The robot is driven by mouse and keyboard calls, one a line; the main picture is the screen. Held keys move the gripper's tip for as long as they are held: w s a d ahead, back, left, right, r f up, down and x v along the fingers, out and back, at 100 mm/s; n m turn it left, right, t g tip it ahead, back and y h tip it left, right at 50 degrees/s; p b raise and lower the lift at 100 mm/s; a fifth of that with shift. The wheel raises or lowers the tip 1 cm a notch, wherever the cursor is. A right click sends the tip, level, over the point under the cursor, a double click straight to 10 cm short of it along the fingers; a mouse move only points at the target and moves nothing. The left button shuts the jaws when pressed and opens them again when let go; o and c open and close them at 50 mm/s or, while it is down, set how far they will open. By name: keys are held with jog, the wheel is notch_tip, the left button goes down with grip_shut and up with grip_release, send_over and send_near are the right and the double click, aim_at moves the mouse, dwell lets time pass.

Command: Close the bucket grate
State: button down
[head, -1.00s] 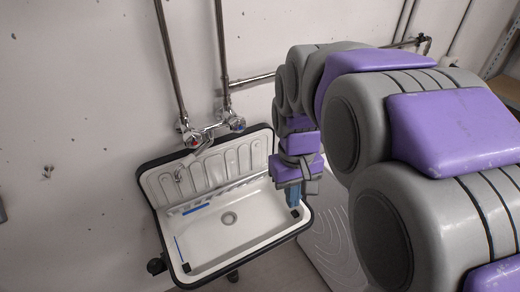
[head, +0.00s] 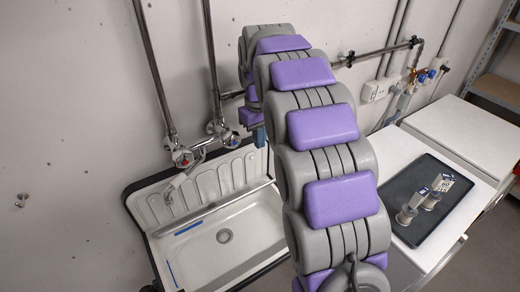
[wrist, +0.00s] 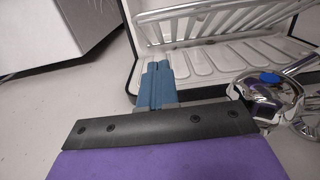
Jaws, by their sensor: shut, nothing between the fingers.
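The bucket sink (head: 205,262) is a white basin with a black rim and a ridged back panel (head: 190,195), below left of my arm. The metal grate (head: 222,210) stands tilted up along the back of the basin, near the ridged panel. In the wrist view its bars (wrist: 225,22) run across the top, beyond the ridges. My gripper (head: 260,138) has blue fingers and is above the right end of the back panel. In the wrist view the fingers (wrist: 155,85) are shut and empty, overlapping the sink's dark rim in the picture. Contact cannot be told.
The chrome tap (head: 195,152) is on the wall left of my gripper and close on the right in the wrist view (wrist: 268,97). Pipes run up the wall. White machines stand at right, one bearing a dark tray (head: 420,215) with small items.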

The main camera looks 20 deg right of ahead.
jog(key=f+b, duration=0.1)
jog(key=f, duration=0.2)
jog(key=s+f, duration=0.1)
jog(key=f, duration=0.2)
jog(key=f+b, duration=0.1)
jog(key=f, duration=0.3)
jog(key=shift+s+d+b, duration=0.3)
jog(key=shift+s+b, duration=0.05)
jog(key=shift+s, duration=0.05)
jog(key=shift+s+d+f, duration=0.2)
jog(key=shift+s+f, duration=0.4)
